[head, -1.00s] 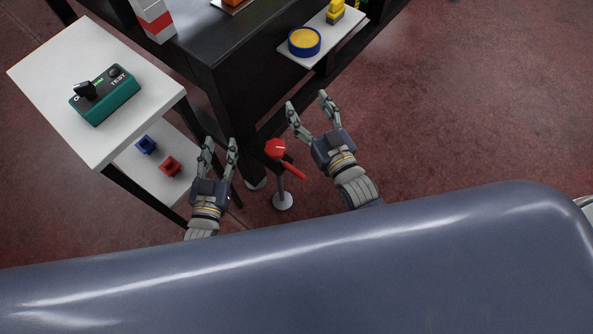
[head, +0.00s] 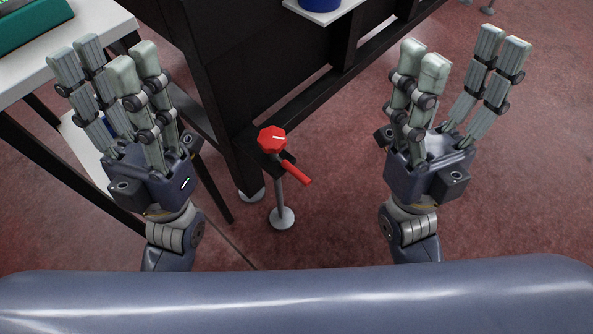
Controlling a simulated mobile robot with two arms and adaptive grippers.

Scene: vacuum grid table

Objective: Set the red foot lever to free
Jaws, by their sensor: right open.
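The red foot lever (head: 296,172) slants down and to the right from the top of a short post in the middle of the head view. A red many-sided knob (head: 272,139) with a small white mark sits beside its upper end. The post stands on a round grey foot on the floor. My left gripper (head: 106,60) is raised to the left of the lever, open and empty. My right gripper (head: 462,60) is raised to the right of it, open and empty. Neither touches the lever. I can read no lettering for its setting.
The black table (head: 215,75) stands just behind the lever, with a leg beside the post. A white side table (head: 110,22) with a green box (head: 30,22) is at upper left, partly behind my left gripper. A blue round thing (head: 320,4) is at the top. Red floor is clear at right.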

